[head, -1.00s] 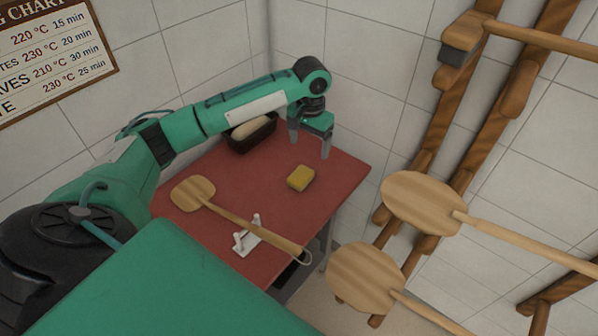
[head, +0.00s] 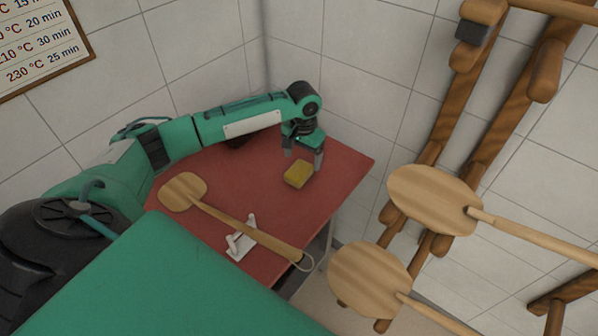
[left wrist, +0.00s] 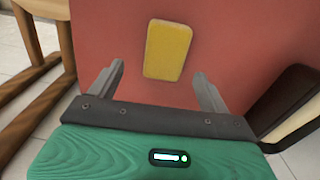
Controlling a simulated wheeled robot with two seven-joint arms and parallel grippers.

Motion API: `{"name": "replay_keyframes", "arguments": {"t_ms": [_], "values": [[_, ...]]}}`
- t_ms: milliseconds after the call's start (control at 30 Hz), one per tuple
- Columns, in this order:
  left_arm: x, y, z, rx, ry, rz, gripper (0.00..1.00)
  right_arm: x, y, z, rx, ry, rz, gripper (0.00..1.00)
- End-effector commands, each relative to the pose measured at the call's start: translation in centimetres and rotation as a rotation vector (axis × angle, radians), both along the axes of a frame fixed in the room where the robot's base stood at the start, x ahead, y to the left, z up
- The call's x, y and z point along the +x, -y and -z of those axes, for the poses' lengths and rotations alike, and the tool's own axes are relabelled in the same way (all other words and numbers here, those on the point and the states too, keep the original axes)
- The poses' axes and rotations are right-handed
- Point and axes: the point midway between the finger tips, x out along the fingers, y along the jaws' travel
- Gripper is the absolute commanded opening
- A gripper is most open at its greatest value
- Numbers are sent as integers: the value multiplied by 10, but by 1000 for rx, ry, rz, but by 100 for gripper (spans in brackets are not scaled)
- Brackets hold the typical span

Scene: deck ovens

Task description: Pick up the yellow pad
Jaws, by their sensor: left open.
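The yellow pad (head: 298,174) lies flat on the red tabletop (head: 232,172), near the table's far right part. My left gripper (head: 303,160) is open and empty, just above and behind the pad in the head view. In the left wrist view the pad (left wrist: 167,49) lies ahead of the open fingers (left wrist: 158,85), roughly centred between them and not touching either. My right gripper is in neither view.
A wooden peel (head: 230,217) rests across a white stand (head: 240,238) at the table's front. More peels (head: 434,199) hang on a wooden rack at right.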

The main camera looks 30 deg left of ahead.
Motion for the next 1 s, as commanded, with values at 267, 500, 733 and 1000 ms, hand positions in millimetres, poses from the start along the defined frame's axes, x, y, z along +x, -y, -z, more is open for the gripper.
{"name": "replay_keyframes", "arguments": {"t_ms": [267,500,733,1000], "values": [[-5,-5,22,2,-3,-1,80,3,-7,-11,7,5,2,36],[-8,-7,55,0,-2,1,80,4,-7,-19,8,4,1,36],[-7,-7,60,0,1,1,80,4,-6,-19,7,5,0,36],[-7,-7,60,1,1,1,37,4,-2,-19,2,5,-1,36]]}}
